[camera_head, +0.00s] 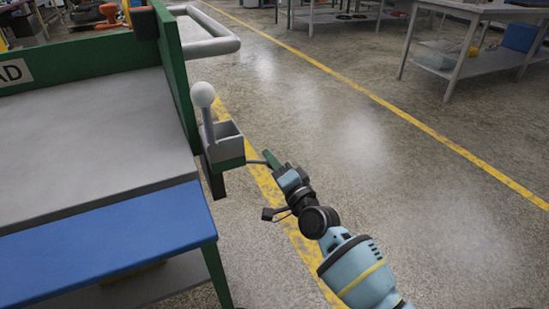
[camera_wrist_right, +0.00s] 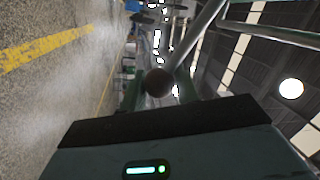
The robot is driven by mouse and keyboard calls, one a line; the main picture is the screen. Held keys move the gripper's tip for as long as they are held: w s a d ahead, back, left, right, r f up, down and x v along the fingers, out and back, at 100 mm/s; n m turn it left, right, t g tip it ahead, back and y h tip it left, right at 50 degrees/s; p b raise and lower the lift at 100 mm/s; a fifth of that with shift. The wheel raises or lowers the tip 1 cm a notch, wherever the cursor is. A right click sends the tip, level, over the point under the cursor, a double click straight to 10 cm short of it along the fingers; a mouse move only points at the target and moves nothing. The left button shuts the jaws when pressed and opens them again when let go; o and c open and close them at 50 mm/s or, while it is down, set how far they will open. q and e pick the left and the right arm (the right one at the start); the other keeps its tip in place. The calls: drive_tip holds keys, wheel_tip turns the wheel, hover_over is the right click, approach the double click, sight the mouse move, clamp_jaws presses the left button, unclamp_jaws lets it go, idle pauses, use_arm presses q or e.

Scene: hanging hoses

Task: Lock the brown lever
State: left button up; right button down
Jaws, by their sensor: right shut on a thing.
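The brown lever shows its dark brown ball knob (camera_wrist_right: 159,82) in the right wrist view, with a grey rod running up and right from it. In the head view, only a short grey rod of this lever (camera_head: 254,161) shows, pointing sideways from the small box (camera_head: 228,146) on the cart's side. My right gripper (camera_head: 268,158) is at the rod's outer end, its green fingers (camera_wrist_right: 133,91) shut around the knob. The knob is hidden in the head view. My left gripper is not in view.
A white-knobbed lever (camera_head: 203,95) stands upright at the same box, close to my right gripper. The grey cart top (camera_head: 90,145) with a blue front edge (camera_head: 110,235) fills the left. A grey handle bar (camera_head: 215,45) sticks out behind.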

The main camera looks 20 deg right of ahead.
drive_tip(key=shift+a+f+m+b, duration=0.35)
drive_tip(key=shift+f+m, duration=0.25)
drive_tip(key=shift+f, duration=0.2)
drive_tip(key=shift+s+a+f, duration=0.1)
drive_tip(key=shift+a, duration=0.15)
drive_tip(key=c, duration=1.1)
unclamp_jaws()
drive_tip(key=shift+s, duration=0.5)
drive_tip(key=p+v, duration=0.1)
drive_tip(key=v, duration=0.5)
drive_tip(key=shift+s+p, duration=0.35)
drive_tip(key=shift+p, duration=0.05)
